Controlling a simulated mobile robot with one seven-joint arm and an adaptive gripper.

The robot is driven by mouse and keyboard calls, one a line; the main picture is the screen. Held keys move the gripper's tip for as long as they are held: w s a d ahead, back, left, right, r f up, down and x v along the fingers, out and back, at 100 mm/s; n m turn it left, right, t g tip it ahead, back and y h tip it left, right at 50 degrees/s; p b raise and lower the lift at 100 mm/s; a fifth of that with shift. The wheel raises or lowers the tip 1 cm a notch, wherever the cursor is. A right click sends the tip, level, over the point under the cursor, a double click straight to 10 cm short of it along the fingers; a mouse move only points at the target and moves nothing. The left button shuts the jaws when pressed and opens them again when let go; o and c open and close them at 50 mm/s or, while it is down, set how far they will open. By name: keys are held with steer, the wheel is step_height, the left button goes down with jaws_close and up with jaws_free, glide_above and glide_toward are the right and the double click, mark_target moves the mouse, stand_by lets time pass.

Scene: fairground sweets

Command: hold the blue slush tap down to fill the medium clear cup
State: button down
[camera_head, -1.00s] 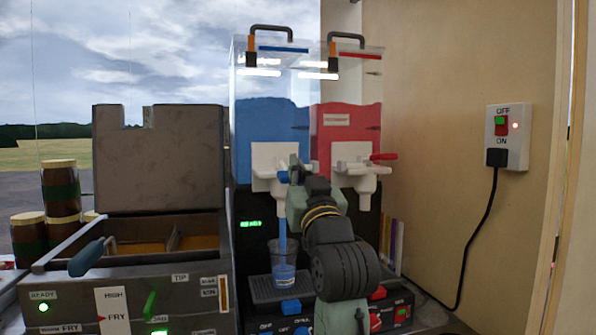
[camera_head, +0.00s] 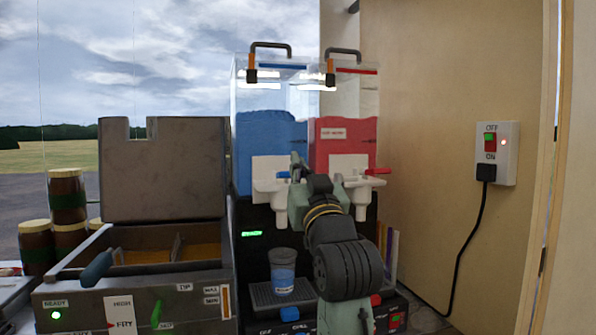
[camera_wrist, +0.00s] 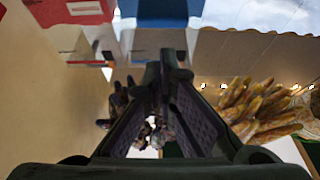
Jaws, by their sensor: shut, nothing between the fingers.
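The blue slush tap (camera_head: 283,174) sticks out from the white spout under the blue tank in the head view. My gripper (camera_head: 297,167) is shut and empty, with its fingertips right beside the blue handle. I cannot tell whether they touch it. In the wrist view the closed fingertips (camera_wrist: 165,62) point towards the machine. The medium clear cup (camera_head: 283,256) stands upright on the drip tray (camera_head: 262,297) under the blue spout. Blue slush (camera_head: 283,279) fills its lower part, with clear wall above. No stream falls from the spout.
The red tank (camera_head: 345,133) and its red tap (camera_head: 377,171) are just right of my gripper. A fryer (camera_head: 130,285) with a raised lid stands left. A wall switch (camera_head: 496,153) with a black cable is at right.

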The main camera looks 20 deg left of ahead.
steer(key=s+d+f+b, duration=0.2)
steer(key=s+d+f, duration=0.1)
steer(key=s+f, duration=0.1)
steer(key=shift+s+d+f, duration=0.25)
steer(key=shift+s+f, duration=0.15)
steer(key=shift+f, duration=0.25)
